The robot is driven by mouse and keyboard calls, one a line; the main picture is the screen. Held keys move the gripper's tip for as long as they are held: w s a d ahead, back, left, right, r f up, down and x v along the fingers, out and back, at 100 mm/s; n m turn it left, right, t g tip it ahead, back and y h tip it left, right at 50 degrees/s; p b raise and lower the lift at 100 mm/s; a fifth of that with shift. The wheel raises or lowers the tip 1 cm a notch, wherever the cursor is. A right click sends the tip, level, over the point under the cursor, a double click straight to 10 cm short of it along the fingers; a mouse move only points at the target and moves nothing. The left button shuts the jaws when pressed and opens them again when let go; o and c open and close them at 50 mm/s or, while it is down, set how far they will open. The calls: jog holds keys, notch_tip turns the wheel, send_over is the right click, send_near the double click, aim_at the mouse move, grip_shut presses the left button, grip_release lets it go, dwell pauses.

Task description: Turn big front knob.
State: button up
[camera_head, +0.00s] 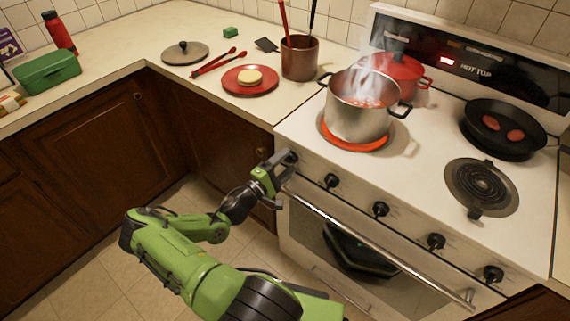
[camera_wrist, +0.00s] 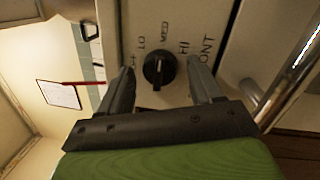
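In the wrist view a black knob (camera_wrist: 159,69) sits on the white stove panel, with LO, MED, HI and a partly hidden word ending in "ONT" printed around it. My gripper (camera_wrist: 160,78) is open, with one finger on each side of the knob and visible gaps between. No contact is clear. In the head view my gripper (camera_head: 286,160) is at the left end of the stove's front panel and hides the knob there. Several other black knobs run rightward along the panel, the nearest (camera_head: 331,181) just right of my gripper.
The oven door handle (camera_head: 375,250) runs just below the knobs. A steaming steel pot (camera_head: 357,117) sits on the glowing front left burner (camera_head: 328,137). A red pot (camera_head: 398,72) and a black pan (camera_head: 500,140) stand behind. A red plate (camera_head: 250,88) lies on the left counter.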

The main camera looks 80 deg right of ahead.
jog(key=v, duration=1.5)
jog(key=shift+w+a+p, duration=0.2)
jog(key=shift+a+p, duration=0.1)
jog(key=shift+p, duration=0.1)
jog(key=shift+w, duration=0.1)
